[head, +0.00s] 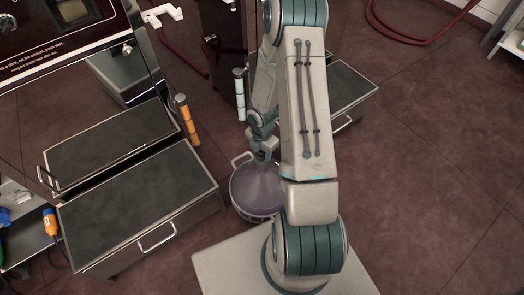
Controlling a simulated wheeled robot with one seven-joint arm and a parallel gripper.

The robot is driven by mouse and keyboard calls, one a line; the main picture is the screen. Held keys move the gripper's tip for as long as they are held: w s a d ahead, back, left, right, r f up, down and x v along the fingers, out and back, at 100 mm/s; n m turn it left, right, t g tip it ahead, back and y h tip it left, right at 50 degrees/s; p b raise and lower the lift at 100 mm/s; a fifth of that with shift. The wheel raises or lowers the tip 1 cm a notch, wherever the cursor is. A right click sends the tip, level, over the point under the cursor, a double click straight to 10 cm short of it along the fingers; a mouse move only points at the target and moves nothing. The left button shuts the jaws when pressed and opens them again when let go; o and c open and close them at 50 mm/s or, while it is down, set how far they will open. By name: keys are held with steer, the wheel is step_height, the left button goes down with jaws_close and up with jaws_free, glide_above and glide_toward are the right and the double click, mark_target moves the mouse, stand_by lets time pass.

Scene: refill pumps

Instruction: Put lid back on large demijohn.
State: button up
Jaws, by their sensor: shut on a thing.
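The large demijohn (257,194) is a round, translucent purple-grey vessel standing on the floor just in front of my base. A light handle shows at its upper left rim. My gripper (264,156) points down over the far side of its top. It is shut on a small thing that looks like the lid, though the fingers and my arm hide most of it. I cannot tell whether this lid touches the demijohn. My arm also covers the demijohn's right side.
A low dark-topped metal platform with a handle (140,212) stands close on the left, below a dispenser machine (60,45). Another dark platform (340,97) lies behind my arm. Orange (187,118) and white (240,95) cylinders stand upright nearby. Red-brown floor is clear at right.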

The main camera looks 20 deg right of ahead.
steer(key=o, duration=1.5)
steer(key=shift+r+p, duration=3.3)
steer(key=shift+r, duration=0.25)
steer(key=shift+c, duration=0.3)
jaws_close()
